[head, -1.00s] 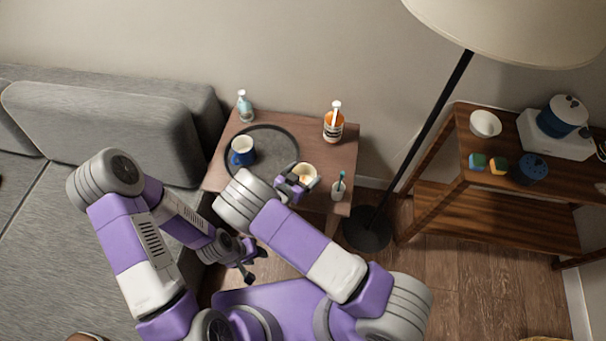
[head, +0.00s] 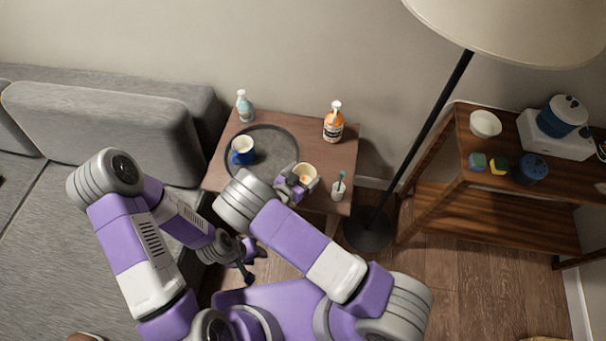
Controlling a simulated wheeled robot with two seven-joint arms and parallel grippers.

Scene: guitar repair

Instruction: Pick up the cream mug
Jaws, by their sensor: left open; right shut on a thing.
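The cream mug (head: 308,171) is at the right edge of the round dark tray (head: 278,137) on the small wooden side table. My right gripper (head: 297,183) is shut on the cream mug from the front; its fingers and wrist partly hide the mug. I cannot tell whether the mug is clear of the table. My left gripper (head: 247,268) is open and empty, low in front of the table.
A blue mug (head: 242,152) stands on the tray. A light blue pump bottle (head: 243,106), an orange bottle (head: 333,121) and a small white cup with a toothbrush (head: 338,190) stand on the table. A floor lamp (head: 430,125) and a wooden shelf (head: 500,195) are at right.

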